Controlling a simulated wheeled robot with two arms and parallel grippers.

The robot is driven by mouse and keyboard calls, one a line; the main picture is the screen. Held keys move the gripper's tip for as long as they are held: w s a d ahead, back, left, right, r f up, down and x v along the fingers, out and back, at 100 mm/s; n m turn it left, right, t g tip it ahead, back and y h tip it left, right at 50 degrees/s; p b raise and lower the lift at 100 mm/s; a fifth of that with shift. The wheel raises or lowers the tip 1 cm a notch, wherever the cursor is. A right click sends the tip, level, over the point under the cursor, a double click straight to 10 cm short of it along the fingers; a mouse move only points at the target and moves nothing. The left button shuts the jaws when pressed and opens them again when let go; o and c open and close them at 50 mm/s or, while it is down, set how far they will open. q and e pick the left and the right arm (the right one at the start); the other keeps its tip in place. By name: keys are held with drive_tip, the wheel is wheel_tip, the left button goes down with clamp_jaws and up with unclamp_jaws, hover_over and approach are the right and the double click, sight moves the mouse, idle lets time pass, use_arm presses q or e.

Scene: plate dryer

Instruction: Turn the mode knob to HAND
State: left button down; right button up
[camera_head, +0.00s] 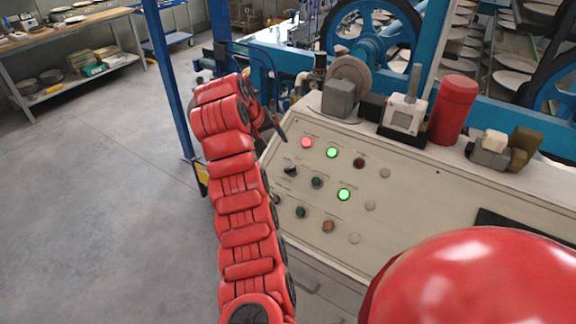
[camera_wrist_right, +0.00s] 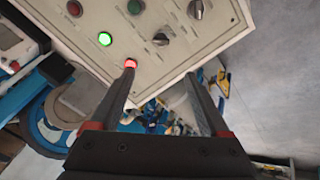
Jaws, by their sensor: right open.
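The control panel (camera_head: 405,215) is a pale sloped face with lamps, buttons and knobs. Two dark knobs sit at its left edge, an upper knob (camera_head: 291,170) and a lower knob (camera_head: 276,199). The right wrist view shows a nearer knob (camera_wrist_right: 161,38) and a farther knob (camera_wrist_right: 195,10). Labels are too small to read, so I cannot tell which is the mode knob. My right gripper (camera_head: 274,124) is off the panel's upper left corner; in the right wrist view (camera_wrist_right: 163,70) its fingers are apart and empty, with the knobs beyond the tips. My left gripper is out of view.
A lit red lamp (camera_head: 307,143) and two lit green lamps, one at the top (camera_head: 332,153), are near the knobs. A red cylinder (camera_head: 454,110) and small devices stand on the panel's top ledge. A blue post (camera_head: 166,85) stands left of my arm. Floor at left is clear.

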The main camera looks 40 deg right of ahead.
sight(289, 168)
drive_tip(key=p+x, duration=0.4)
drive_tip(key=x, duration=1.2)
drive_tip(key=shift+s+f+p, duration=0.1)
drive_tip(key=shift+f+p, duration=0.2)
drive_tip(key=shift+f, duration=0.15)
drive_tip(key=shift+d+f, duration=0.1)
drive_tip(key=shift+f, duration=0.15)
drive_tip(key=shift+c, duration=0.3)
clamp_jaws()
